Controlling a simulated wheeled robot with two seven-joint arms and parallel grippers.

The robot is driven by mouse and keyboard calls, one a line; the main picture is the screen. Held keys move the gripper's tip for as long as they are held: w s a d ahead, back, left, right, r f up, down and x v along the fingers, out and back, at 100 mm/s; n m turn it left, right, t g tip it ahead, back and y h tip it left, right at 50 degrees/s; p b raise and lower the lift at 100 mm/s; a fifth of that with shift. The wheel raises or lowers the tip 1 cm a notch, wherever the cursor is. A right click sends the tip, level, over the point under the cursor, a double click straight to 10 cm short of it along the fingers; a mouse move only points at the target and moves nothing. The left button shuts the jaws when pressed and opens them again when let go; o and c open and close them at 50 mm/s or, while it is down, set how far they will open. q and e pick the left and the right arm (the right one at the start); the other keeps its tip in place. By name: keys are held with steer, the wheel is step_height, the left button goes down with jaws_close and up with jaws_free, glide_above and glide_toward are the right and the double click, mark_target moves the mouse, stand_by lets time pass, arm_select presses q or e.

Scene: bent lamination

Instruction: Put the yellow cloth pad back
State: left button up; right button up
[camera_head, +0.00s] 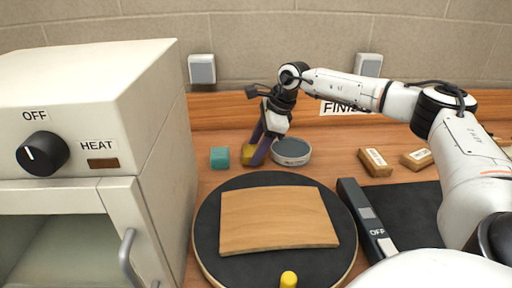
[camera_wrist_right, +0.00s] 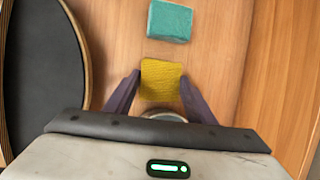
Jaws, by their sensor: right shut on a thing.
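The yellow cloth pad (camera_head: 249,156) is at the back of the bench, between the fingers of my right gripper (camera_head: 258,158). In the right wrist view the pad (camera_wrist_right: 162,80) lies between the two purple fingertips (camera_wrist_right: 161,90), near the wood surface. My right gripper is shut on it and reaches down from above. Part of the pad is hidden by a finger in the head view. I cannot tell whether it touches the bench. My left gripper is not in view.
A teal block (camera_head: 219,157) lies just left of the pad, and a round grey-topped tin (camera_head: 291,151) stands close on its right. A round black board (camera_head: 206,234) with a bent wooden sheet (camera_head: 278,220) is in front. A white heater cabinet (camera_head: 150,130) stands left.

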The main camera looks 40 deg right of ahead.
steer(key=shift+f+b, duration=0.3)
steer(key=shift+f, duration=0.3)
steer(key=o, duration=1)
steer(key=v, duration=1.3)
steer(key=shift+w+a+r, duration=0.1)
steer(key=shift+w+r, duration=0.05)
